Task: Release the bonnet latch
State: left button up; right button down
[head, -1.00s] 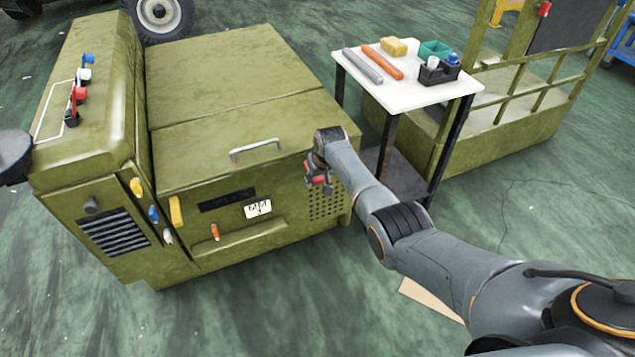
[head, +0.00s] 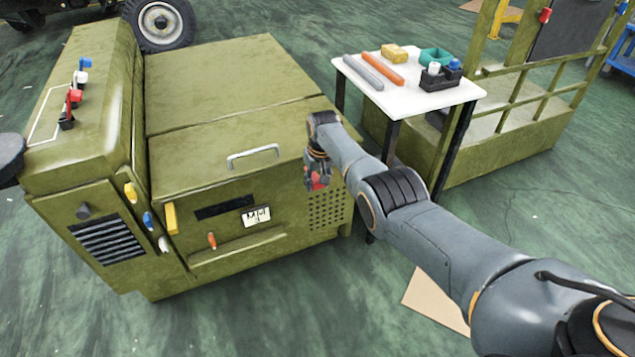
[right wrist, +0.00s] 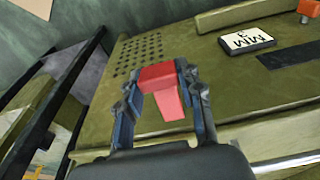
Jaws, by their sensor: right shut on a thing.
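The bonnet (head: 235,130) of the olive-green machine is down flat, with a metal handle (head: 253,157) near its front edge. A red latch (head: 319,183) is at the right of the machine's front, mostly hidden by my right gripper (head: 317,180) in the head view. In the right wrist view the red latch (right wrist: 162,88) lies between the two fingers of my right gripper (right wrist: 160,90), which is shut on it. My left gripper is not in view.
A white-topped table (head: 425,100) with rods, a sponge and small containers stands right of the machine. An orange knob (head: 211,240) and a white label (head: 256,217) are on the front panel. Flat cardboard (head: 435,298) lies on the floor. The floor before the machine is clear.

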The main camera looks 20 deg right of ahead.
jog(key=c, duration=0.8)
grip_release()
jog(key=shift+c, duration=0.2)
notch_tip(320, 180, up, 12)
jog(key=s, duration=0.1)
jog(key=shift+s, duration=0.4)
